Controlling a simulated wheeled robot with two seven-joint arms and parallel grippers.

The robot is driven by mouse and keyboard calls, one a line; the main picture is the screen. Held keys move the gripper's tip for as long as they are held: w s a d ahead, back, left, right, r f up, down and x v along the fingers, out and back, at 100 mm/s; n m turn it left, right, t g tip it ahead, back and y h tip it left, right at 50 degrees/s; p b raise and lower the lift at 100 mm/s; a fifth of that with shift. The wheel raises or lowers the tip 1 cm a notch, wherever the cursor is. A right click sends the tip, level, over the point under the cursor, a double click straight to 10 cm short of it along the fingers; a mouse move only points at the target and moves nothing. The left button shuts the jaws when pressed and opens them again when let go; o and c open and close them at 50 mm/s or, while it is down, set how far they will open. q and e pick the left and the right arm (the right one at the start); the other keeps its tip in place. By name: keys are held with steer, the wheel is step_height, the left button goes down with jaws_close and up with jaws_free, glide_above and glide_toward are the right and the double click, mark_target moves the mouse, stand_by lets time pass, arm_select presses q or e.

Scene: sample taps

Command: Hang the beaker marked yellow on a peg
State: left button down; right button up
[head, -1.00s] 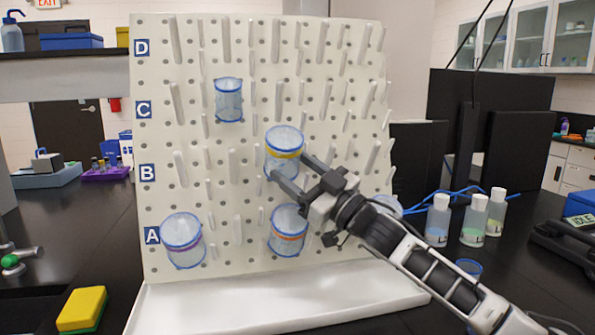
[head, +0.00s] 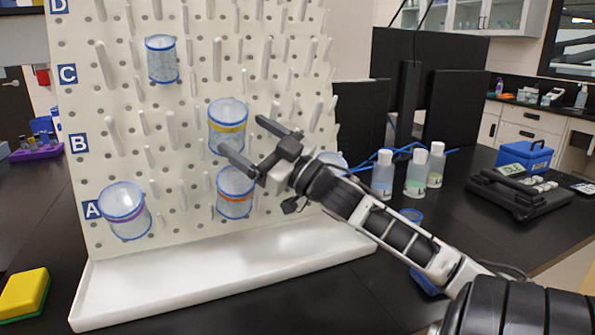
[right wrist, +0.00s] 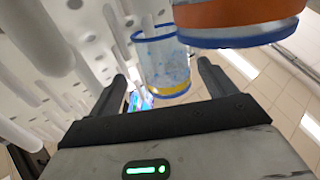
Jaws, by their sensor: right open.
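The yellow-banded clear beaker (head: 228,128) is against the white pegboard (head: 125,255), near row B. Its peg is hidden by the beaker. My right gripper (head: 242,136) is open at its lower right, with one fingertip just below the beaker and the other to its right; they do not grip it. In the right wrist view the yellow-banded beaker (right wrist: 163,60) shows beyond and between the open fingers (right wrist: 162,78). My left gripper is not in view.
An orange-banded beaker (head: 235,195) hangs just below, close to my gripper. A purple-banded beaker (head: 125,213) is at row A and a blue-rimmed one (head: 161,60) near row C. Several bottles (head: 417,172) stand right of the board. Bare pegs surround the beakers.

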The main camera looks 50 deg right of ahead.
steer(key=v, duration=1.3)
steer(key=shift+b, duration=0.3)
steer(key=shift+s, duration=0.15)
